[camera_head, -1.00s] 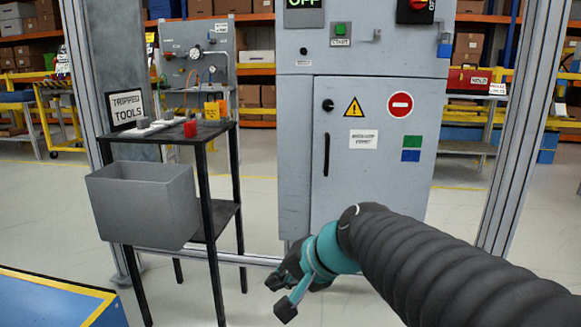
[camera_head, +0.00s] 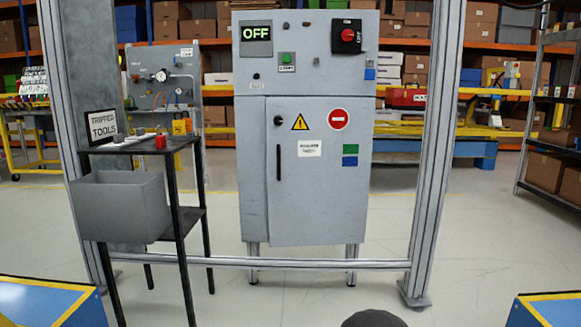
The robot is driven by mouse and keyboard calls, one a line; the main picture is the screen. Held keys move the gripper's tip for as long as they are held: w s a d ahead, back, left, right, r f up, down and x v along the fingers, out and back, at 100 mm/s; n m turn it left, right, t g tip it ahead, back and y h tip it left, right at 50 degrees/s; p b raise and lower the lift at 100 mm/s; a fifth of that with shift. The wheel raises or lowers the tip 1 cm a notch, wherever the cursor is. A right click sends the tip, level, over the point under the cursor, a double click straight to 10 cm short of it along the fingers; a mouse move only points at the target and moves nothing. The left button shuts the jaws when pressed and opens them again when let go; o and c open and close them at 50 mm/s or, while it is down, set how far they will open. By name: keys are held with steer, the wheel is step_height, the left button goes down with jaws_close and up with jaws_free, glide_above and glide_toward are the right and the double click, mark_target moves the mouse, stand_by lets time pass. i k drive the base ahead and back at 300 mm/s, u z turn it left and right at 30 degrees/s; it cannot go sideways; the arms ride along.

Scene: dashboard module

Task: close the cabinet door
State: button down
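The panel on top reads OFF. My gripper is out of view. A dark rounded piece at the bottom edge seems to be part of my arm.
A black tool stand (camera_head: 183,232) with a grey bin (camera_head: 125,208) stands left of the cabinet. Frame posts (camera_head: 432,150) and a low crossbar (camera_head: 300,264) lie in front. Blue yellow-edged platforms (camera_head: 550,310) fill both lower corners. The floor at right is clear.

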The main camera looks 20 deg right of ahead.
mark_target(318, 161)
steer(key=z, duration=0.65)
steer(key=i, duration=1.1)
steer(key=u, duration=0.1)
